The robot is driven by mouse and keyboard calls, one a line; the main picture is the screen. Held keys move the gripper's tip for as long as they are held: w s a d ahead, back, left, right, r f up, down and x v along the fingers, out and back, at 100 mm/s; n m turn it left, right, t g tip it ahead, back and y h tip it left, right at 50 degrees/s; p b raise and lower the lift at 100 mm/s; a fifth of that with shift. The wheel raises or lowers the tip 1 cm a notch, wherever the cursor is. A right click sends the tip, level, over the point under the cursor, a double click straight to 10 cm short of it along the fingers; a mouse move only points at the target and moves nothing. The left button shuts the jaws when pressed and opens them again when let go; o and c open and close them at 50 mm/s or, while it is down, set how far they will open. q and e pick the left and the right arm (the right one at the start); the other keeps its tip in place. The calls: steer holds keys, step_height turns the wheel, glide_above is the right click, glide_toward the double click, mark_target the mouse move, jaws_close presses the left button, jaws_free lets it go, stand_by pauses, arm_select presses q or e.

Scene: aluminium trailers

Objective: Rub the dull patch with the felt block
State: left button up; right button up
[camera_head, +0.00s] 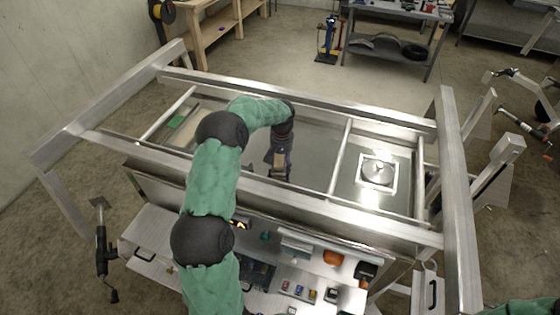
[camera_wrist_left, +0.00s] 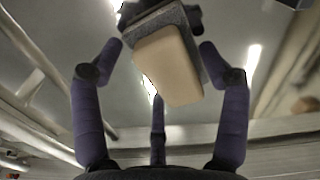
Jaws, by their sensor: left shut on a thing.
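My left gripper (camera_head: 281,163) reaches over the top rail of the aluminium frame and points down at the shiny metal sheet. In the left wrist view, my left gripper (camera_wrist_left: 160,48) is shut on the felt block (camera_wrist_left: 168,66), which has a tan body and a grey felt layer. The block (camera_head: 279,158) shows small and partly hidden in the head view. The metal sheet (camera_head: 315,148) lies inside the frame under it. I cannot make out the dull patch, nor tell whether the felt touches the sheet. My right gripper is out of view.
The aluminium rails (camera_head: 300,95) surround the sheet, with a thin cross bar (camera_head: 340,158) to the right of my gripper. A round disc on a square plate (camera_head: 378,172) lies further right. A shelf of small items (camera_head: 300,290) stands in front of the frame.

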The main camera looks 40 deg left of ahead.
mark_target(298, 172)
arm_select(q)
steer(key=shift+w+d, duration=0.35)
steer(key=shift+d, duration=0.8)
steer(key=shift+w+d, duration=0.35)
steer(key=shift+d, duration=0.8)
steer(key=shift+w+d, duration=0.35)
steer(key=shift+d, duration=0.8)
steer(key=shift+w+d+b, duration=0.2)
steer(key=shift+w+d, duration=0.1)
steer(key=shift+d, duration=0.65)
steer(key=shift+w+d+b, duration=0.2)
steer(key=shift+w+d, duration=0.1)
steer(key=shift+d, duration=0.6)
steer(key=shift+a, duration=0.1)
